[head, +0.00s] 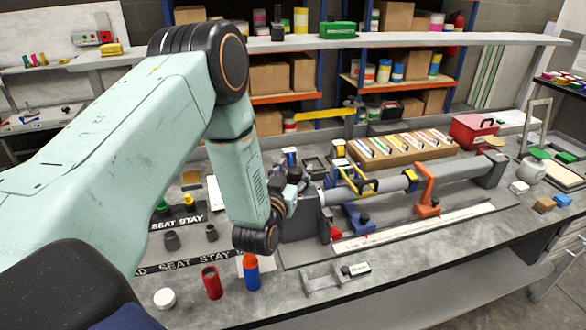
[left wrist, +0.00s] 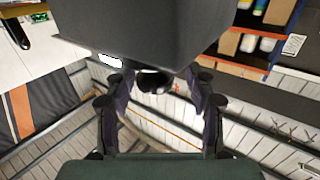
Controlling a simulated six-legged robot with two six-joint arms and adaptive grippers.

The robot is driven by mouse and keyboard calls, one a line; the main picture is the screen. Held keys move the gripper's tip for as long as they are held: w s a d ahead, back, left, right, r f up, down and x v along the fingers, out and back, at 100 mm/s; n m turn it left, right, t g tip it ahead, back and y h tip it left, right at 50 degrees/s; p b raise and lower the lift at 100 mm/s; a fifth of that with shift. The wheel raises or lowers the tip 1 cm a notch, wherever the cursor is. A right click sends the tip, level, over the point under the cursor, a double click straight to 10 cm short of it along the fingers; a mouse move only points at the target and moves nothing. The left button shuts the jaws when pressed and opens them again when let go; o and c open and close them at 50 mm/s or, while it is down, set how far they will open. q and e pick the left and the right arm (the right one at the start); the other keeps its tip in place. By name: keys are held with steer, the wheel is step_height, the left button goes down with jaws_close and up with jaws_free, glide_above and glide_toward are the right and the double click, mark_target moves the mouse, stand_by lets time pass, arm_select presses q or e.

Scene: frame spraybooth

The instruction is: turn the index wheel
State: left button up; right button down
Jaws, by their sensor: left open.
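A dark block (head: 303,222) stands at the left end of a bench fixture that carries a long grey tube (head: 462,172). My left gripper (head: 291,184) is at the block's left end, partly covered by my own wrist. In the left wrist view the dark block fills the top, and the open left gripper (left wrist: 158,92) has a finger on each side of a small dark round part (left wrist: 152,82) with a pale patch. This part looks like the index wheel or its knob, mostly hidden. I cannot tell whether the fingers touch it. My right gripper is not in view.
Orange (head: 427,190) and blue (head: 359,218) clamps stand along the tube. A red bottle (head: 212,283) and a blue bottle with orange top (head: 251,272) stand in front, beside a small grey bracket (head: 322,281). A wooden tool tray (head: 400,151) lies behind. The front right bench edge is clear.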

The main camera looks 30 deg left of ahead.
arm_select(q)
steer(key=shift+w+d, duration=0.3)
steer(key=shift+d, duration=0.1)
steer(key=shift+s+a, duration=0.2)
steer(key=shift+a, duration=0.15)
steer(key=c, duration=0.5)
steer(key=shift+w+d, duration=0.1)
steer(key=shift+d, duration=0.15)
steer(key=c, duration=0.5)
steer(key=shift+a, duration=0.15)
steer(key=shift+c, duration=0.6)
